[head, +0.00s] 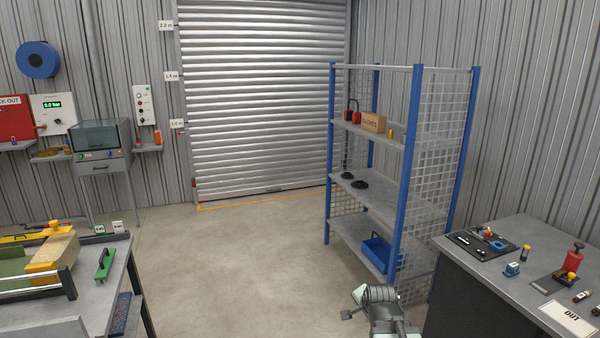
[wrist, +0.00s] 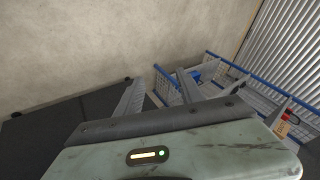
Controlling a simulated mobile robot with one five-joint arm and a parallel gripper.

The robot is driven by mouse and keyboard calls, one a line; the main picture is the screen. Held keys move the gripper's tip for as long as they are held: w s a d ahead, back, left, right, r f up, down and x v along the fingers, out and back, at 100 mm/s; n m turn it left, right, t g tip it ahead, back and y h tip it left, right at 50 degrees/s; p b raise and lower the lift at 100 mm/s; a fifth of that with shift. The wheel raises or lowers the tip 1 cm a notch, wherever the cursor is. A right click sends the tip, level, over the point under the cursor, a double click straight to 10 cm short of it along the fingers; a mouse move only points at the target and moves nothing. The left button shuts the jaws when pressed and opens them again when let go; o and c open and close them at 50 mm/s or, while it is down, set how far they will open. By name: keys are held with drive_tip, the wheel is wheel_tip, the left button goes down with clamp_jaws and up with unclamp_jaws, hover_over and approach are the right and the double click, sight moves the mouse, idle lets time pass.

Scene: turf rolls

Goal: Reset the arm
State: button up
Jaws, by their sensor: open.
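My arm shows at the bottom of the head view, with its grey-green end, my gripper (head: 372,296), in front of the shelf's lower right side and left of the right bench. In the wrist view my gripper (wrist: 200,98) has its grey fingers spread apart beyond the dark bar of its body. Nothing shows between them. The fingertips are hard to make out in the head view.
A blue-posted shelf (head: 403,170) stands behind my gripper, with a blue bin (head: 376,254) low down. A right bench (head: 470,262) holds small tools and an OUT card (head: 568,320). A left bench (head: 117,265) stands opposite. The concrete floor (head: 230,265) between is clear.

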drive_tip(key=s+a+f+n+g, duration=0.2)
drive_tip(key=s+n+g, duration=0.1)
drive_tip(key=s+n, duration=0.3)
drive_tip(key=s+a+f+n+g, duration=0.2)
drive_tip(key=s+a+n+g, duration=0.1)
drive_tip(key=s, duration=0.5)
drive_tip(key=n+g, duration=0.1)
drive_tip(key=n, duration=0.1)
drive_tip(key=shift+s+f+n+g+y, duration=0.3)
drive_tip(key=shift+f+n, duration=0.05)
drive_tip(key=shift+n, duration=0.05)
drive_tip(key=shift+c, duration=1)
drive_tip(key=shift+d, duration=0.15)
